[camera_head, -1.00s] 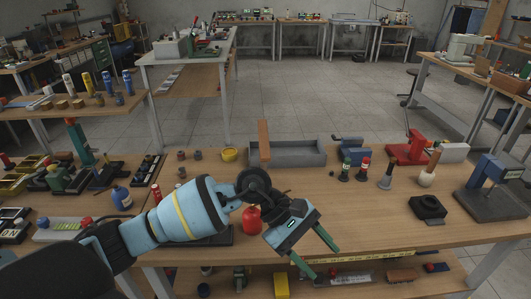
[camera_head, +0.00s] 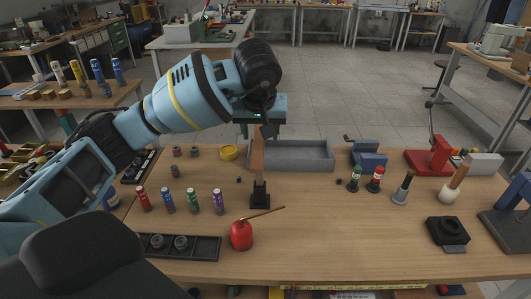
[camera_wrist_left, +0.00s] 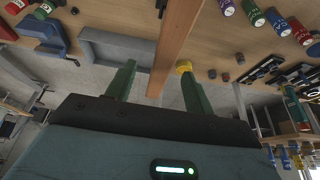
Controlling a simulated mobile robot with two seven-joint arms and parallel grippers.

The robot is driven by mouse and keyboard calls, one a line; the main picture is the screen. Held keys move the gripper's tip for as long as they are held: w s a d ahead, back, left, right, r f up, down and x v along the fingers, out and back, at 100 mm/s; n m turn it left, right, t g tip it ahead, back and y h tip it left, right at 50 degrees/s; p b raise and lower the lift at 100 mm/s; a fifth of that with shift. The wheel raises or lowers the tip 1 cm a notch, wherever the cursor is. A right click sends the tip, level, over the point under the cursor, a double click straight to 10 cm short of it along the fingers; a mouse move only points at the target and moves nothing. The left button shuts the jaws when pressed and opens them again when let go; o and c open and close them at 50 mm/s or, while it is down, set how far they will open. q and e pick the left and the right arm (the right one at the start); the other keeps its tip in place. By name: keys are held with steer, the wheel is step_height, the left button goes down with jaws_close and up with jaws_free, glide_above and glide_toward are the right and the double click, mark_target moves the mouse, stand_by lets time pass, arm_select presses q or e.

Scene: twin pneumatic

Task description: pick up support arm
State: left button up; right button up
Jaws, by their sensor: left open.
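The support arm appears to be the upright brown wooden bar (camera_head: 257,158), standing in a black base (camera_head: 260,195) near the middle of the bench. My left gripper (camera_head: 262,130) is above the bench at the bar's upper end, which it partly hides in the head view. In the left wrist view the two green fingers (camera_wrist_left: 158,85) are apart, and the brown bar (camera_wrist_left: 178,40) runs between them in the picture. I cannot tell whether they touch it. My right gripper is not in view.
A grey tray (camera_head: 290,168) lies behind the bar. A red can (camera_head: 241,236) with a stick stands in front, beside a black tray (camera_head: 205,248). Several coloured bottles (camera_head: 168,202) stand to the left.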

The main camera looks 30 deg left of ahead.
mark_target(259, 142)
arm_select(q)
steer(key=shift+s+f, duration=0.1)
steer(key=shift+f, duration=0.15)
steer(key=shift+a+f, duration=0.2)
steer(key=shift+f, duration=0.55)
steer(key=shift+w+f, duration=0.2)
steer(key=shift+w, duration=0.1)
steer(key=shift+w+a+f, duration=0.1)
steer(key=shift+a+f, duration=0.05)
steer(key=shift+f, duration=0.1)
steer(key=shift+x, duration=2.3)
steer(key=shift+a, duration=0.15)
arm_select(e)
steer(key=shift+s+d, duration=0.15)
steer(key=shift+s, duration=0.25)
arm_select(q)
steer(key=shift+c, duration=0.4)
jaws_close()
